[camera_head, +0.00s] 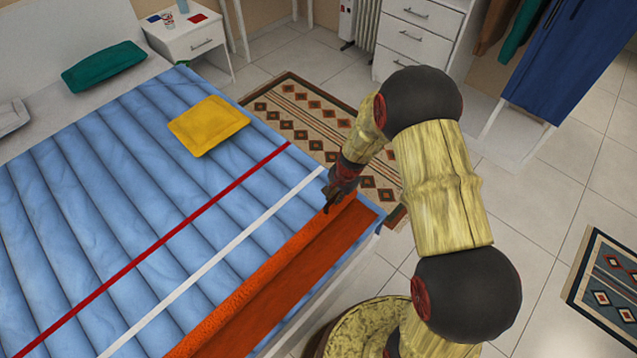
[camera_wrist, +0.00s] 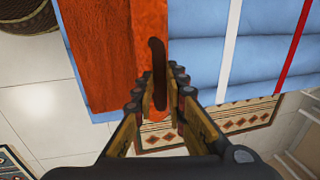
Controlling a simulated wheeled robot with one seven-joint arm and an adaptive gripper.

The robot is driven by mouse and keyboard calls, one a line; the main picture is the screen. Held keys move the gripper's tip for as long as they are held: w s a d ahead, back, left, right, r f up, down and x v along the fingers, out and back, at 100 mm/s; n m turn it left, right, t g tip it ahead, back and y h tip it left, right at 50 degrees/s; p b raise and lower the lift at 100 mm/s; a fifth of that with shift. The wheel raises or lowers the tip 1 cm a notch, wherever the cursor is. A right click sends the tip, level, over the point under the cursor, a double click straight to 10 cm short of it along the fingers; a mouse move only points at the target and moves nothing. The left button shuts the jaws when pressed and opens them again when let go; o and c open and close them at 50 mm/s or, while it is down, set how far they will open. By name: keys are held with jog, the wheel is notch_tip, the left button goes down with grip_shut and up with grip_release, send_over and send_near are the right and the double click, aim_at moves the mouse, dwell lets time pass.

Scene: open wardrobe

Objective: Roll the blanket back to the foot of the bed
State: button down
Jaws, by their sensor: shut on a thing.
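The orange blanket (camera_head: 270,275) lies across the foot of the bed, with a brighter raised band along its inner side and a darker flat part outside. It fills the upper left of the wrist view (camera_wrist: 105,50). My gripper (camera_head: 335,193) is at the blanket's far end, by the bed's side edge. In the wrist view my gripper (camera_wrist: 165,90) is shut on a dark brown curved strip (camera_wrist: 157,58) lying over the blanket's bright band. I cannot tell how the strip is fixed to the blanket. The blue quilted cover (camera_head: 110,200) spreads over the bed.
A white stripe (camera_head: 235,245) and a red stripe (camera_head: 180,228) cross the blue cover. A yellow cushion (camera_head: 208,125) and a green pillow (camera_head: 104,67) lie farther up. A patterned rug (camera_head: 300,110) lies beside the bed. A white nightstand (camera_head: 188,40) stands behind.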

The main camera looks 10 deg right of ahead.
jog(key=s+d+b, duration=0.1)
jog(key=s+d, duration=0.3)
jog(key=s, duration=0.2)
jog(key=shift+s+d, duration=0.25)
jog(key=shift+s, duration=0.1)
jog(key=shift+f, duration=0.1)
jog(key=c, duration=2)
grip_release()
jog(key=shift+s+d, duration=0.1)
jog(key=shift+d, duration=0.05)
jog(key=shift+o, duration=0.6)
jog(key=shift+o, duration=0.4)
notch_tip(320, 180, up, 12)
jog(key=s+d, duration=0.1)
jog(key=shift+s, duration=0.4)
